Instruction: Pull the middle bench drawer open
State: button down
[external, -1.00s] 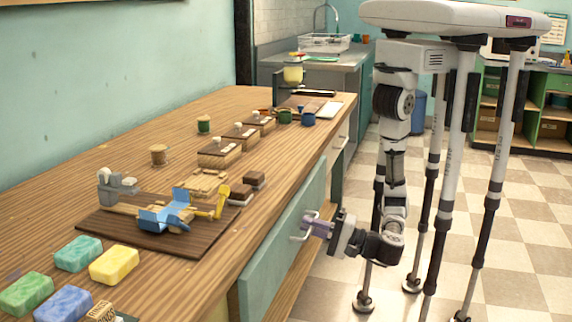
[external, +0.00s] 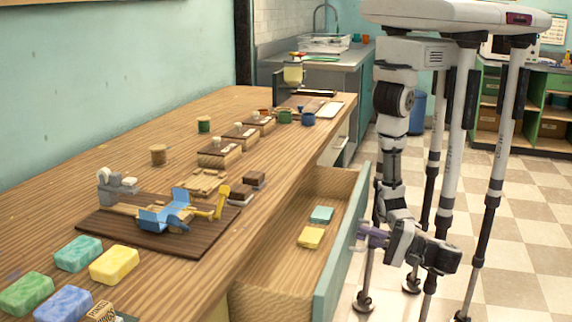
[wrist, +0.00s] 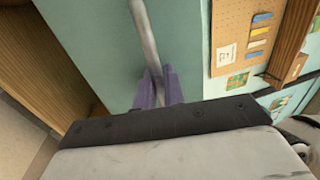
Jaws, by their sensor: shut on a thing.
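The middle bench drawer (external: 343,262) stands well out from the bench, with its teal front facing right and its wooden inside showing. My gripper (external: 366,236) is at the outer side of the drawer front, shut on the metal handle (external: 358,241). In the wrist view the purple fingers of my gripper (wrist: 158,88) close around the handle bar (wrist: 146,35) against the teal drawer front (wrist: 90,45). A teal soap bar (external: 321,215) and a yellow soap bar (external: 311,237) lie inside the drawer.
The wooden bench top (external: 130,140) holds a dark board (external: 110,222) with a blue toy plane (external: 172,215), several soap bars and wooden blocks. A sink counter (external: 340,62) stands at the back. The checkered floor (external: 520,215) has free room to the right, around my legs.

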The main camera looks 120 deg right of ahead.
jog(key=c, duration=1.6)
grip_release()
jog(key=shift+c, duration=0.2)
jog(key=shift+r, duration=0.1)
